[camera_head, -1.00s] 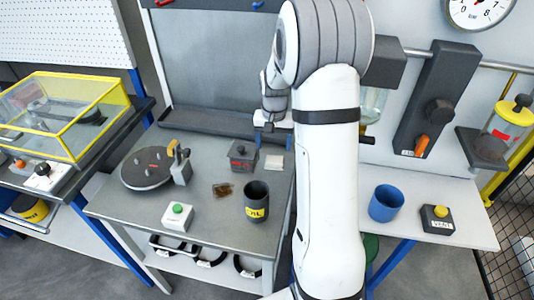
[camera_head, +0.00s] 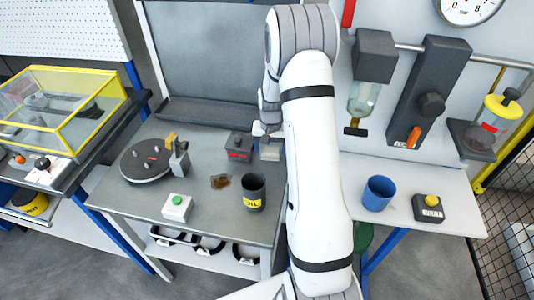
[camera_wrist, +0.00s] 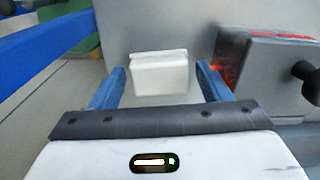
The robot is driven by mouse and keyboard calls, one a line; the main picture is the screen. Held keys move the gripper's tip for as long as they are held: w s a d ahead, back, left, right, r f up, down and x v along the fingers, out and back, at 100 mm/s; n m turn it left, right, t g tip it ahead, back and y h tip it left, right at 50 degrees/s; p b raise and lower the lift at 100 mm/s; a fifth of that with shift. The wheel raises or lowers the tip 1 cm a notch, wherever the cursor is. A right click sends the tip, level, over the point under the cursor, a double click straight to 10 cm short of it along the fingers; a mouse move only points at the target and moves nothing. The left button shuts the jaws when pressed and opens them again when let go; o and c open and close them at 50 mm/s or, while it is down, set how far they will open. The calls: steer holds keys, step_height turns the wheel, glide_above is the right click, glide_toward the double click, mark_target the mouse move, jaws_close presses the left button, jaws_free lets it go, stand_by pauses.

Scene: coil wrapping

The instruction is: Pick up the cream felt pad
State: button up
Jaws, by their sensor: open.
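The cream felt pad (camera_wrist: 160,76) is a small pale block on the grey bench, seen in the wrist view between the two blue fingers. In the head view the pad (camera_head: 270,153) shows just below my gripper (camera_head: 267,134), near the bench's right edge. In the wrist view my gripper (camera_wrist: 160,70) is open, with a finger on each side of the pad and a gap visible on both sides. I cannot tell how far the fingertips are above the bench.
A dark box (camera_head: 238,146) with a knob stands close to the pad; it also shows in the wrist view (camera_wrist: 265,72), near the right finger. A dark oil cup (camera_head: 253,192), a brown patch (camera_head: 220,181) and a green-button box (camera_head: 177,207) stand nearer the front.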

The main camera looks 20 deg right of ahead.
mark_target(271, 152)
steer(key=shift+c, duration=0.4)
steer(key=c, duration=0.7)
steer(key=shift+o, duration=0.2)
step_height(271, 152, up, 10)
steer(key=b, duration=0.1)
steer(key=shift+b, duration=0.4)
